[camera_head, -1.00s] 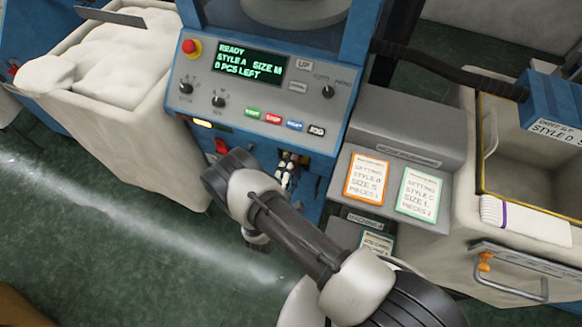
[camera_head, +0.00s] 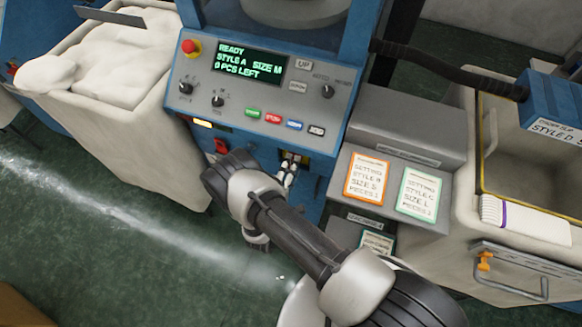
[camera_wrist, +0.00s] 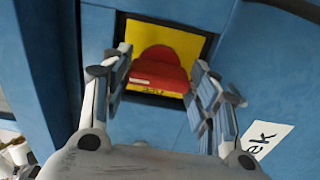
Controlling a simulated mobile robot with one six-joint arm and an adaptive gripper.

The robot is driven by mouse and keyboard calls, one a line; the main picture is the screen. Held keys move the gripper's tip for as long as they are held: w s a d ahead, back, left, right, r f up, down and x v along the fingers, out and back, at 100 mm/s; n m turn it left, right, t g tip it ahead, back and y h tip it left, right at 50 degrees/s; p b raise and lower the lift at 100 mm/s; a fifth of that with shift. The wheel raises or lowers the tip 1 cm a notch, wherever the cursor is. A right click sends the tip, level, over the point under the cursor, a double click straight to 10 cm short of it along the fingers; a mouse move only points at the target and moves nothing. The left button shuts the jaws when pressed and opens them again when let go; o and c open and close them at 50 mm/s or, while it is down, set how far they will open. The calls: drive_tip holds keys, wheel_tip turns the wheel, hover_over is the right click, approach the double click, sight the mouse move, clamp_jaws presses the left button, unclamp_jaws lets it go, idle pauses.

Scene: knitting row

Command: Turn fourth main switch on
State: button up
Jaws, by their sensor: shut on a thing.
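The main switch is a red rotary handle (camera_wrist: 159,72) on a yellow plate (camera_wrist: 125,42), set in a dark-framed recess in the blue machine front. In the wrist view its lower front face carries a small label that I cannot read. My gripper (camera_wrist: 158,82) has one finger at each side of the handle and is shut on it. In the head view, my gripper (camera_head: 288,172) is at the lower front of the blue knitting machine (camera_head: 312,200), below the grey control panel. There the handle is hidden behind the fingers.
The panel display (camera_head: 248,63) reads READY, STYLE A, SIZE M, 0 PCS LEFT. A red emergency button (camera_head: 191,47) is at the panel's upper left.

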drive_tip(key=o, duration=1.1)
drive_tip(key=shift+c, duration=0.2)
drive_tip(key=shift+s, duration=0.1)
drive_tip(key=v, duration=1.1)
drive_tip(key=shift+s, duration=0.4)
drive_tip(key=shift+a+r, duration=0.1)
